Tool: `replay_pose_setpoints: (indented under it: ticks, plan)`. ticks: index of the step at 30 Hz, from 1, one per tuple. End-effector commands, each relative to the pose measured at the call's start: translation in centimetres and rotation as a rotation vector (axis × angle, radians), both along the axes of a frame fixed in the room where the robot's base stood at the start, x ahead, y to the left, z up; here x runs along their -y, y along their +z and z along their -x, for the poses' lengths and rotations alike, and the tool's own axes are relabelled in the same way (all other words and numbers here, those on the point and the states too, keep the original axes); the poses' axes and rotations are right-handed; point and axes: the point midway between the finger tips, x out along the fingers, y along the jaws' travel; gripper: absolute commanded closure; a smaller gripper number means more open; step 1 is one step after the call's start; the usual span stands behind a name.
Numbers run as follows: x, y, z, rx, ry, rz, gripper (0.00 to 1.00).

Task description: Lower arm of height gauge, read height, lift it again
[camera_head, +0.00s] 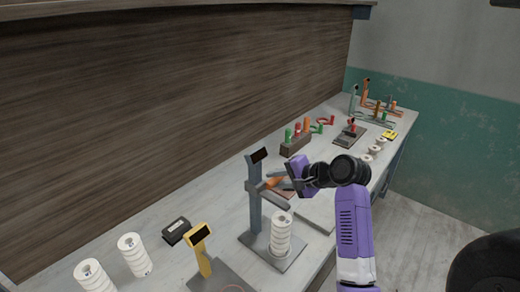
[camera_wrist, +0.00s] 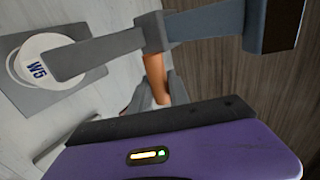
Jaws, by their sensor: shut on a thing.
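The height gauge (camera_head: 255,205) is a blue-grey column on a flat base plate, with a dark display (camera_head: 259,155) at its top. A white ribbed stack (camera_head: 281,236) stands on the plate. The gauge's grey arm (camera_head: 271,198) reaches out over the stack; I cannot tell whether they touch. My gripper (camera_head: 284,182) is shut on the orange handle (camera_head: 273,182) beside the column. In the wrist view, the orange handle (camera_wrist: 155,78) runs between my fingers (camera_wrist: 155,100), the arm (camera_wrist: 95,53) covers part of the stack's top marked W5 (camera_wrist: 35,68), and no reading is legible.
A yellow gauge (camera_head: 202,252), a black box (camera_head: 176,231) and two white stacks (camera_head: 134,255) stand at the front left. A wooden block with coloured handles (camera_head: 296,144) and more tools are farther back. A wooden wall (camera_head: 150,100) lines the bench's left.

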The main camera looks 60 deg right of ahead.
Motion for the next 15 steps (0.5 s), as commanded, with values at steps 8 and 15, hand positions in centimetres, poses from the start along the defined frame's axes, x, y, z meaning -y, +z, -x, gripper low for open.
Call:
replay_pose_setpoints:
  ticks: [8,15]
  plan:
    - [0.0,2.1,0.0,0.001,-0.001,0.002,1.0]
    - [0.1,3.7,0.0,0.002,-0.001,0.003,1.0]
